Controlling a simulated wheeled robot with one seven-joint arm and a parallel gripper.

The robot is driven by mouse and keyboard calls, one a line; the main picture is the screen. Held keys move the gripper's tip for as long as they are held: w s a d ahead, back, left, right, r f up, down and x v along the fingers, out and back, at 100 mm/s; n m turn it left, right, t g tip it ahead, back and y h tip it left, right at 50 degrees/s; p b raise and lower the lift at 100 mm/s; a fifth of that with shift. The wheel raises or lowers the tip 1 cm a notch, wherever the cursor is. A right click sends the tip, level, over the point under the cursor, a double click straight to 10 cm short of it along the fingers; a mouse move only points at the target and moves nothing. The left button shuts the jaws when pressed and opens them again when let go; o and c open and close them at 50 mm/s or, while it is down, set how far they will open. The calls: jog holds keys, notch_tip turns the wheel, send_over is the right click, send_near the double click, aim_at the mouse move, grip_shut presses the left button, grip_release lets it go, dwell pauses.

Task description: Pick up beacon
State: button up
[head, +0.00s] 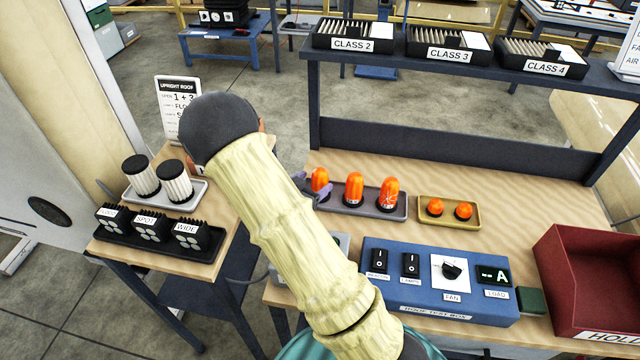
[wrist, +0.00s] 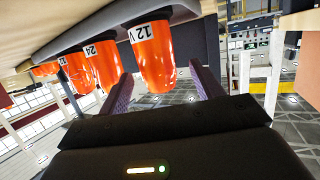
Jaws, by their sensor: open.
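Three tall orange beacons stand upright in a grey tray (head: 375,211) on the bench: a left one (head: 320,177), a middle one (head: 354,187) and a right one with dark markings (head: 388,194). My gripper (head: 311,185) is at the left beacon, with its purple fingers open. In the wrist view, the nearest beacon, labelled 12 V (wrist: 154,60), shows between the two spread fingers of my gripper (wrist: 160,78). I cannot tell whether either finger touches it. The beacon behind it (wrist: 103,68) carries a 24 label. My arm hides part of the bench.
Two short orange beacons (head: 435,207) sit in a yellow tray (head: 449,224) to the right. A blue test box (head: 400,297) stands in front, and a red bin (head: 575,270) at the right. Filters and lamps (head: 150,228) occupy the left side table. A shelf upright (head: 314,105) rises behind.

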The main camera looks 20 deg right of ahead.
aim_at(324, 174)
jog(key=x, duration=0.2)
jog(key=p+x, duration=0.1)
jog(key=x, duration=0.1)
jog(key=shift+d+r, duration=0.3)
jog(key=shift+r, duration=0.1)
jog(key=shift+w+d+f, duration=0.2)
jog(key=shift+w+d, duration=0.1)
jog(key=shift+d, duration=0.05)
jog(key=shift+c, duration=0.5)
jog(key=c, duration=1.1)
